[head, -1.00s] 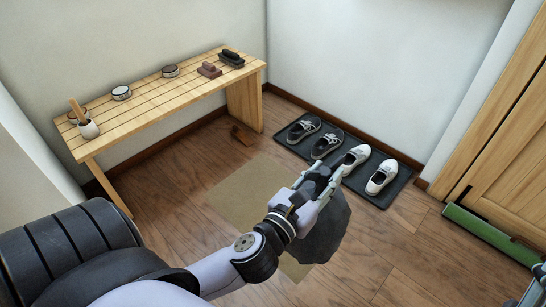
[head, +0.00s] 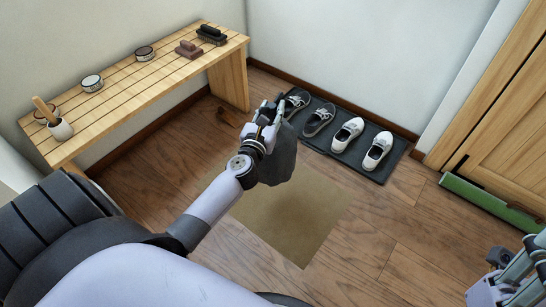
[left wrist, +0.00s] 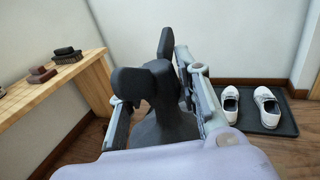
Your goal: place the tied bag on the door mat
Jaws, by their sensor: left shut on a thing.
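The tied bag (head: 277,163) is dark grey and hangs from my left gripper (head: 262,114). My left gripper is shut on the bag's top, and my arm hides part of the bag. In the left wrist view the dark bag (left wrist: 165,128) shows between the fingers. The door mat (head: 296,215) is a flat tan rectangle on the floor. The bag is held above the floor, over the mat's far side in the picture; I cannot tell the height. My right gripper (head: 515,270) is at the lower right edge, partly cut off; its fingertips are unclear.
A black shoe tray (head: 385,168) with grey and white shoes lies by the back wall. A wooden cabinet (head: 510,125) with a green strip (head: 490,203) is at right.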

